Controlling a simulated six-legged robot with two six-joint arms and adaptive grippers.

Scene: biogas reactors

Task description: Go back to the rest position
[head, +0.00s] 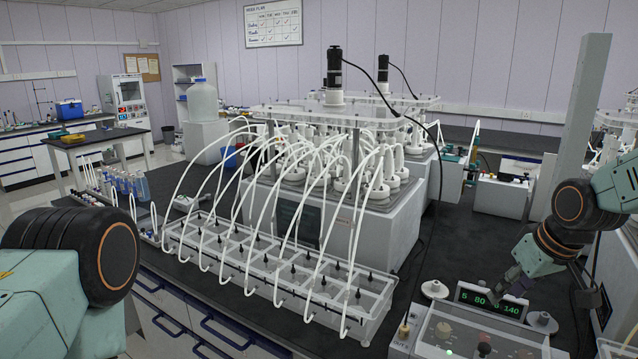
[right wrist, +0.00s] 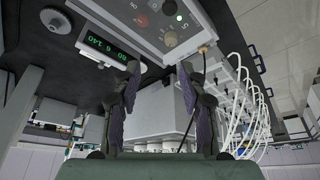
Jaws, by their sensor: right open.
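My right gripper (head: 508,288) hangs over the bench at the right, close behind the control box with the lit green display (head: 490,302). In the right wrist view my right gripper (right wrist: 160,70) has its two dark fingers spread apart, with nothing held between them. That view also shows the display (right wrist: 108,46) beyond the left finger. Of my left arm only a dark joint and pale green link show at the lower left of the head view; its gripper is out of the picture.
The control box (head: 440,330) with knobs stands on the dark bench below my right arm. A grey upright post (head: 581,120) rises beside that arm. The reactor unit (head: 385,225) with white tubes and a clear-topped tray (head: 265,268) fills the middle.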

